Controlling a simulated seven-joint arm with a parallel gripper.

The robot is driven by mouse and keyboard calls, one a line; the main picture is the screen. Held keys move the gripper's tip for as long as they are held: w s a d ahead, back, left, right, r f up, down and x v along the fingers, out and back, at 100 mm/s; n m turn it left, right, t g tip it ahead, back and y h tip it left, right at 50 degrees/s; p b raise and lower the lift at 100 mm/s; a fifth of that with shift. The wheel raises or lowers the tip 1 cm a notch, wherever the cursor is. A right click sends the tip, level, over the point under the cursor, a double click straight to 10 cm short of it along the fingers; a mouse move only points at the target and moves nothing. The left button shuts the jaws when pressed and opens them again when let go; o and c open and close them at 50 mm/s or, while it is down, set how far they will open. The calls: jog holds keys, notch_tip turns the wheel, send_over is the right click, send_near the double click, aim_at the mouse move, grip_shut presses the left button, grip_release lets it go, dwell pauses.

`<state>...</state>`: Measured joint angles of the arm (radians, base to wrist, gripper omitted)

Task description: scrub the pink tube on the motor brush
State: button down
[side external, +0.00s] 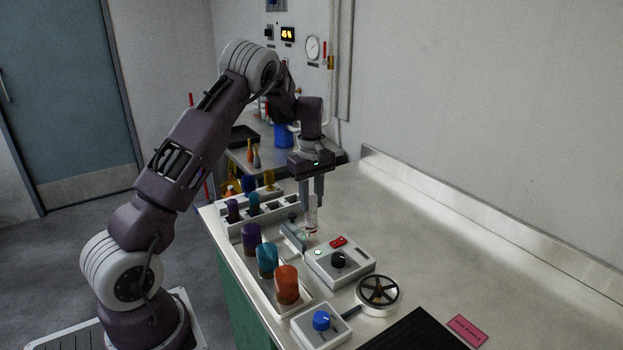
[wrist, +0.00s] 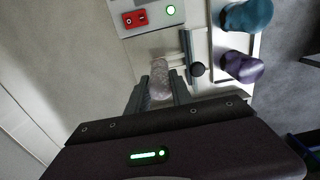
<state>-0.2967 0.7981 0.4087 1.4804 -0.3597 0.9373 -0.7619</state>
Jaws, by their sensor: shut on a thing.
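My gripper (side external: 312,203) is shut on a pale, see-through tube with a faint pinkish tint (side external: 312,222), held roughly upright over the bench. In the wrist view the tube (wrist: 160,72) lies between the two dark fingers (wrist: 159,93). A small grey fixture (side external: 293,234), perhaps the motor brush, stands just left of the tube; it shows in the wrist view as a dark bar with a black round end (wrist: 198,69). Thin pale rods show between tube and fixture. I cannot tell whether the tube touches bristles.
A control box (side external: 338,265) with a black knob, lit green lamp and red switch stands close to the tube. A white rack (side external: 262,283) holds purple, teal and orange-capped pieces. A spoked wheel device (side external: 378,294) and blue-knob box (side external: 321,331) are nearer.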

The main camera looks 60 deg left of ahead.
jog(key=shift+r, duration=0.15)
dwell(0.4)
jog(key=shift+r, duration=0.95)
dwell(0.6)
jog(key=shift+r, duration=4.3)
